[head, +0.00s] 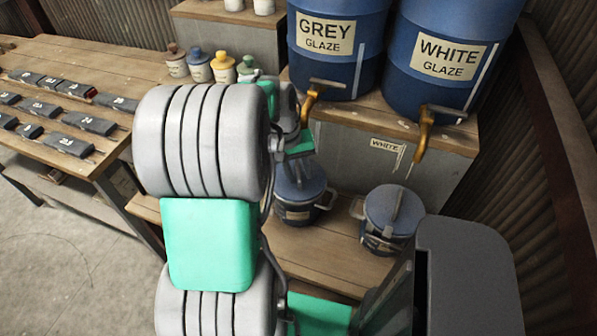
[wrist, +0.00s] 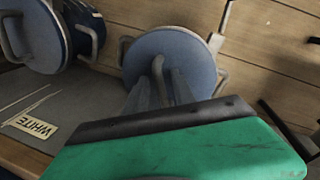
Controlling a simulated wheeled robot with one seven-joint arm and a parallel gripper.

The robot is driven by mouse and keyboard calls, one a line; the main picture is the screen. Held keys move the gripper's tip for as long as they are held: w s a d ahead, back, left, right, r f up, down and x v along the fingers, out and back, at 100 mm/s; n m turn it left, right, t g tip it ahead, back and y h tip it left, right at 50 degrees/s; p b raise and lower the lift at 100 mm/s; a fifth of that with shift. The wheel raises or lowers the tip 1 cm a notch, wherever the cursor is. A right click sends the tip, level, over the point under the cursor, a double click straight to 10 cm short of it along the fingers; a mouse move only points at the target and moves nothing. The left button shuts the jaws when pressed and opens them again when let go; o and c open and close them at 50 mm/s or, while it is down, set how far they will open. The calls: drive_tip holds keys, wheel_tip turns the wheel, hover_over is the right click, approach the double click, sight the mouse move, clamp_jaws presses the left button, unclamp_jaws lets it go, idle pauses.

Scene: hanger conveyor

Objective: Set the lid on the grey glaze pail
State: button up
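A pail with a round blue lid (head: 300,187) stands below the barrel marked GREY GLAZE. My arm partly hides it in the head view. In the wrist view the blue lid (wrist: 150,55) lies over this pail and looks roughly level; whether it is fully seated is unclear. A curved handle rises from the lid. My gripper (wrist: 162,88) reaches down to this handle, with a grey finger on either side. I cannot tell whether the fingers press on it. The label on the pail is too small to read.
A second lidded pail (head: 392,217) stands to the right, near a WHITE sign (head: 385,145). Blue barrels marked GREY GLAZE (head: 335,60) and WHITE GLAZE (head: 440,85) with brass taps stand behind. Small coloured jars (head: 222,70) and a table of dark numbered blocks (head: 75,143) are left.

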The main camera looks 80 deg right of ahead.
drive_tip(key=o, duration=0.3)
wheel_tip(320, 180, up, 8)
drive_tip(key=w, duration=0.1)
drive_tip(key=shift+w+a, duration=0.2)
drive_tip(key=shift+a, duration=0.05)
drive_tip(key=shift+f, duration=0.1)
